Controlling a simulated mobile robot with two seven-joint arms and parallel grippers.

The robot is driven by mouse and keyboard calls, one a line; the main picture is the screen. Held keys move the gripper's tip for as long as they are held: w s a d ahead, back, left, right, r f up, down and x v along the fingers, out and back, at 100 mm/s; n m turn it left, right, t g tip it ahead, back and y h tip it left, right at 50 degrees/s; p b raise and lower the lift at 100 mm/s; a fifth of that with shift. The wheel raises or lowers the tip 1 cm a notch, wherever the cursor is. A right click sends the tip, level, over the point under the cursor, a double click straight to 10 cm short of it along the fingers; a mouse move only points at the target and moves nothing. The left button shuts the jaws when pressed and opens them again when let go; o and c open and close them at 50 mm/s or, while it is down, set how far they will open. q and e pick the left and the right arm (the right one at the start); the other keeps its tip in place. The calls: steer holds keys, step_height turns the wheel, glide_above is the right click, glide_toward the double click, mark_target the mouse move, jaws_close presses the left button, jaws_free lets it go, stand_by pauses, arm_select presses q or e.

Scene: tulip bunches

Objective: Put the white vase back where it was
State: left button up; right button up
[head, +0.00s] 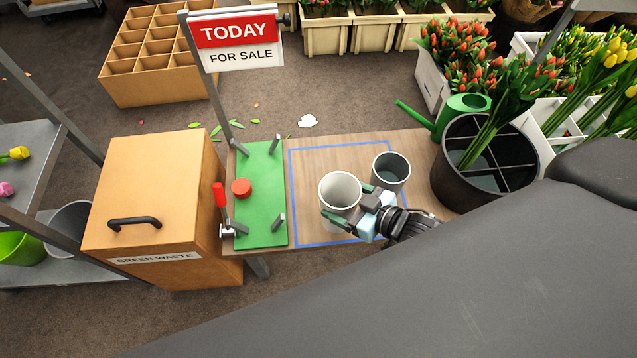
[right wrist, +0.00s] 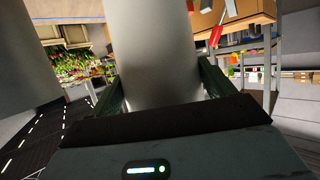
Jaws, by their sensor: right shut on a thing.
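The white vase (head: 341,188) is upright at the table's middle, over the area framed by a blue line, and it is empty. My right gripper (head: 350,208) is shut on it from the right and front. In the right wrist view the vase (right wrist: 152,50) fills the space between the two green fingers (right wrist: 160,95). I cannot tell whether its base touches the wood. A grey vase (head: 391,172) stands just behind and to the right of it. My left gripper is not in view.
A green board (head: 262,215) with metal posts and a red-handled clamp lies left of the blue outline (head: 291,205). A dark divided bucket (head: 447,180) with tulips and a green watering can (head: 460,107) stand at the right. The wood left of the white vase is clear.

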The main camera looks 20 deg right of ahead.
steer(key=w+d+b+x, duration=0.1)
steer(key=d+x, duration=0.1)
steer(key=x, duration=0.8)
steer(key=shift+f+b, duration=0.25)
steer(key=shift+b, duration=0.05)
steer(key=shift+w+a+f, duration=0.1)
steer(key=o, duration=2)
steer(key=shift+f, duration=0.1)
steer(key=p+v, duration=0.2)
steer(key=v, duration=1)
